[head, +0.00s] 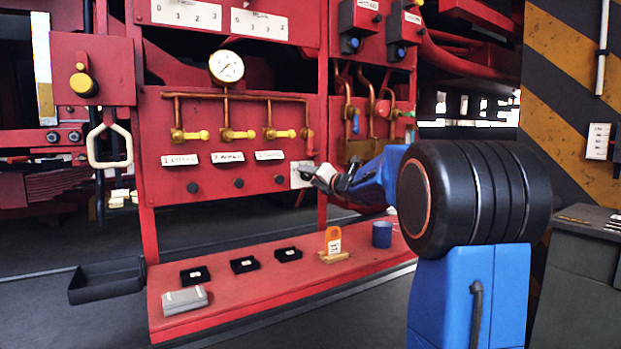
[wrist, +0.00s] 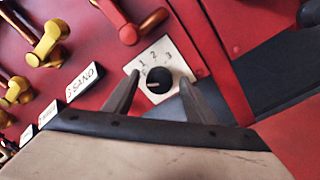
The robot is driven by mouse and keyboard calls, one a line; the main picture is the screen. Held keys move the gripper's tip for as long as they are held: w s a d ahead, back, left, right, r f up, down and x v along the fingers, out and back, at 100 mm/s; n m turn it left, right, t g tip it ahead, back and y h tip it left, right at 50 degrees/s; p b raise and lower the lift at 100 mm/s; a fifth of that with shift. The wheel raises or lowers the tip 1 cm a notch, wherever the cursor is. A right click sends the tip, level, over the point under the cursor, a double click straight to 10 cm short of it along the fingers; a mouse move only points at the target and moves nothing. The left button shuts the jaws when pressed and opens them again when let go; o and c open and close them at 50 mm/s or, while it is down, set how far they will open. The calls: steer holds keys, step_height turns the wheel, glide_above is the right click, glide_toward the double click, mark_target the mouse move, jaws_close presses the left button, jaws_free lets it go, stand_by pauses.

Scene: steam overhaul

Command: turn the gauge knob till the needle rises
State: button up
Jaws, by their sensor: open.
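The gauge knob (wrist: 158,80) is a round black knob on a white plate marked 1, 2, 3. Its white mark lies toward the left of the knob in the wrist view. In the head view the plate (head: 299,174) shows at the red panel's lower right, the knob mostly hidden by my gripper (head: 316,174). In the wrist view my gripper (wrist: 159,84) is open, with one finger on each side of the knob; I cannot tell whether they touch it. The gauge (head: 226,67) is a round white dial above the copper pipes; its thin needle is too small to read exactly.
Brass valves (head: 238,134) and label plates (head: 228,157) line the panel left of the knob. Below, a red shelf (head: 225,306) bears small black boxes, a grey box (head: 185,300), an orange tag (head: 333,240) and a blue cup (head: 382,234). Red pipes run right of the panel.

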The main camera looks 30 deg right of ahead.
steer(key=shift+w, duration=0.15)
steer(key=c, duration=1)
steer(key=shift+c, duration=0.2)
